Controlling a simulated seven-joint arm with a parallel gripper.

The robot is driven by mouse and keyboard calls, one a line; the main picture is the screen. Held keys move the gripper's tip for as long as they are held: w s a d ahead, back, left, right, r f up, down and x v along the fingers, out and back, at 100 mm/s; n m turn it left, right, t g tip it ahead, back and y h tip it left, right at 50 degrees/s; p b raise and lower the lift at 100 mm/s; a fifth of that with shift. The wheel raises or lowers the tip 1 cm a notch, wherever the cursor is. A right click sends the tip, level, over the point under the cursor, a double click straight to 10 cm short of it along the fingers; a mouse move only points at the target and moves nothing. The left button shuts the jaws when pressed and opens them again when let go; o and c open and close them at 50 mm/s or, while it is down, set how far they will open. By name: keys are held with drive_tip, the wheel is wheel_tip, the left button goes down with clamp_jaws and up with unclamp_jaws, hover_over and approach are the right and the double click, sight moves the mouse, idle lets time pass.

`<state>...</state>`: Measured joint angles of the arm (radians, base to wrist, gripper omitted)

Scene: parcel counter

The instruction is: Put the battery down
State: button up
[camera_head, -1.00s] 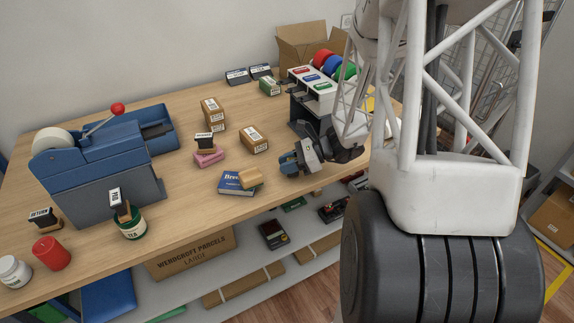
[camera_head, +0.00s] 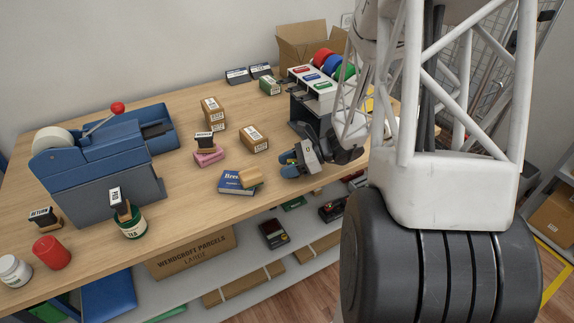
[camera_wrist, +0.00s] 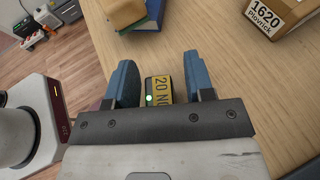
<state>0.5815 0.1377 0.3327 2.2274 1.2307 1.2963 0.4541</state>
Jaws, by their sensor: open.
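The battery (camera_wrist: 163,88), a small dark block with a yellow label and a lit green spot, shows in the wrist view between my fingers. My gripper (camera_wrist: 160,72) is open, with one blue finger on each side of the battery and a visible gap at the right finger. Whether the battery touches the left finger or rests fully on the wooden counter is hard to tell. In the head view my gripper (camera_head: 297,160) is low over the counter (camera_head: 190,187) near its front edge, and the battery cannot be made out there.
A blue book (camera_head: 236,184) with a tan block (camera_head: 250,177) on it lies left of my gripper. A brown carton (camera_head: 254,139) stands behind them. Below the front edge is a shelf with devices (camera_head: 273,234).

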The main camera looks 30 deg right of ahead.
drive_tip(key=shift+r, duration=0.2)
drive_tip(key=shift+v, duration=5.95)
drive_tip(key=shift+s, duration=0.1)
drive_tip(key=shift+a+r, duration=0.25)
drive_tip(key=shift+a, duration=0.2)
drive_tip(key=s+a+r+n+h, duration=0.4)
drive_tip(key=s+a+r+n, duration=0.1)
drive_tip(key=s+a+n, duration=0.1)
drive_tip(key=s+a+r+n+g+h, duration=0.1)
drive_tip(key=s+a+r+n+h, duration=0.3)
drive_tip(key=a+n, duration=0.4)
drive_tip(key=s+a+r+n+g+h, duration=0.1)
drive_tip(key=s+a+r+n+h, duration=0.3)
drive_tip(key=s+a+r+n, duration=0.2)
drive_tip(key=shift+s+a+r+n+h, duration=0.4)
drive_tip(key=shift+s+a+n, duration=0.9)
drive_tip(key=shift+a, duration=0.85)
